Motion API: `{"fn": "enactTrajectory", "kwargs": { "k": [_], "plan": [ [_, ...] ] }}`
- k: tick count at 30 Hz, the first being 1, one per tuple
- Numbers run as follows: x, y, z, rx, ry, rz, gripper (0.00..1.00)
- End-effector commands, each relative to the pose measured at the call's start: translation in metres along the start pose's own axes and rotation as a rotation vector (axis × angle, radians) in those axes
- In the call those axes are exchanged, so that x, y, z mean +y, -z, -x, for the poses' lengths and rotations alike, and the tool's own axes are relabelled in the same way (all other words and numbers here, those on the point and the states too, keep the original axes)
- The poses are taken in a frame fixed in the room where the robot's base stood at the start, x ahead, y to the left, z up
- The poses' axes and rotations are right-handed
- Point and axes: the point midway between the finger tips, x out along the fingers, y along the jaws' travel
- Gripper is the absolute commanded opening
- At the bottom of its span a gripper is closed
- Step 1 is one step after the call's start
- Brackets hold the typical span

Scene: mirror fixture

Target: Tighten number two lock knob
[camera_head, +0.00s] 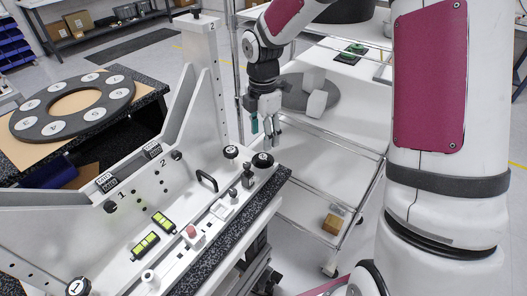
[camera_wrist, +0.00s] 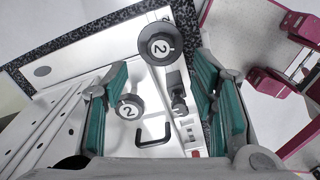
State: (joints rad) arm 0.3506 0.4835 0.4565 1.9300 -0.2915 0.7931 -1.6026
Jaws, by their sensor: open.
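Two round black knobs with white "2" faces sit at the right end of the white fixture (camera_head: 140,215). One knob (camera_head: 231,152) is on the left; a larger-looking knob (camera_head: 262,160) is at the right corner. I cannot tell which is the lock knob. My gripper (camera_head: 264,128) is open and empty, above and apart from the corner knob. In the wrist view, the smaller-looking knob (camera_wrist: 128,107) shows beside the left finger and the larger-looking one (camera_wrist: 160,46) lies ahead, between the finger lines. The gripper's green-padded fingers (camera_wrist: 165,88) stand wide apart.
A black handle (camera_head: 207,181) and a small dark upright part (camera_head: 248,177) stand near the knobs. A tall white post (camera_head: 202,80) marked 2 rises behind them. A wire-shelf cart (camera_head: 335,145) stands to the right. A knob marked 1 (camera_head: 78,287) is at the near left.

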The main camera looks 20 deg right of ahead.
Motion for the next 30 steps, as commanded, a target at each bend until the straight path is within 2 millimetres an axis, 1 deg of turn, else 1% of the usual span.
{"fn": "enactTrajectory", "kwargs": {
  "k": [1,6,9,12,17,25,26,27,29,30],
  "plan": [
    [-0.001,0.001,-0.011,0.002,0.005,-0.001,0.53],
    [-0.001,0.001,-0.042,0.001,0.004,-0.001,0.53],
    [-0.001,0.001,-0.056,0.001,0.003,0.001,0.53],
    [-0.001,0.000,-0.066,0.000,0.001,-0.001,0.53],
    [0.000,0.000,-0.074,0.000,0.000,-0.001,0.53],
    [0.000,0.000,-0.075,-0.001,-0.001,-0.001,0.53],
    [0.000,0.000,-0.075,-0.001,-0.001,-0.001,0.46],
    [0.000,0.000,-0.075,-0.001,0.000,-0.001,0.37],
    [0.000,0.000,-0.075,-0.001,0.000,-0.002,0.23],
    [0.000,0.000,-0.075,-0.001,0.000,-0.001,0.14]
  ]
}}
